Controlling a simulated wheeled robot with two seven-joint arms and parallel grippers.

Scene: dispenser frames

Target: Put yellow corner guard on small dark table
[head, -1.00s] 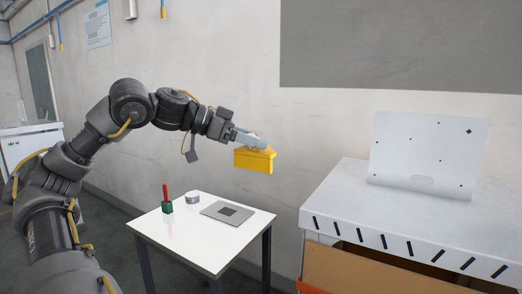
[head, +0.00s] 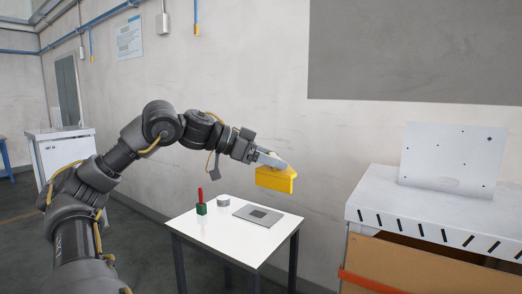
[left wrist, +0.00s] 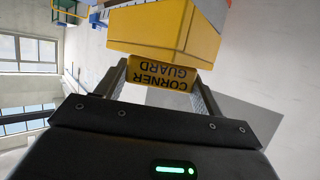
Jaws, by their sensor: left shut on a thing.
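The yellow corner guard (head: 275,180) is held in the air by my left gripper (head: 272,160), above the back right of a small white-topped table. In the left wrist view the yellow corner guard (left wrist: 165,32) sits between the two fingers of my left gripper (left wrist: 160,80), and its label reads "CORNER GUARD" upside down. The fingers are shut on it. The table (head: 215,240) has a white top and dark legs; I see no table with a dark top. My right gripper is not in view.
On the white-topped table are a green holder with a red-handled tool (head: 201,205), a small grey round item (head: 223,200) and a grey plate (head: 257,215). A white workbench (head: 380,195) with an upright perforated panel (head: 451,160) stands at the right. A white cabinet (head: 65,148) stands at the left.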

